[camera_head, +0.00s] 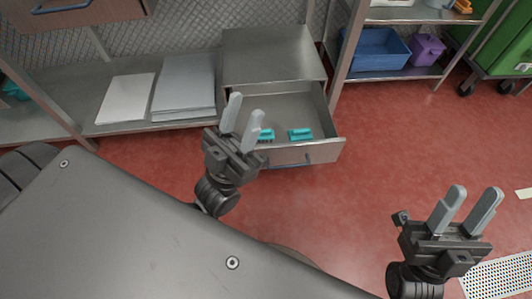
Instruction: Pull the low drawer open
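The low drawer (322,151) sits in a grey metal cabinet (273,55) on the lower shelf and stands pulled out. Two teal items (300,134) lie inside it. A dark bar handle (290,162) runs along its front. My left gripper (242,115) has its two fingers apart and empty. In the picture it overlaps the drawer's left front part and hides some of it; I cannot tell whether it touches. My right gripper (465,208) is open and empty at the lower right, over the red floor and apart from the drawer.
Stacked grey panels (184,85) and a white panel (126,98) lie on the shelf left of the cabinet. A blue bin (378,50) and a purple bin (428,50) stand on the right shelf. The red floor (400,135) right of the drawer is clear.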

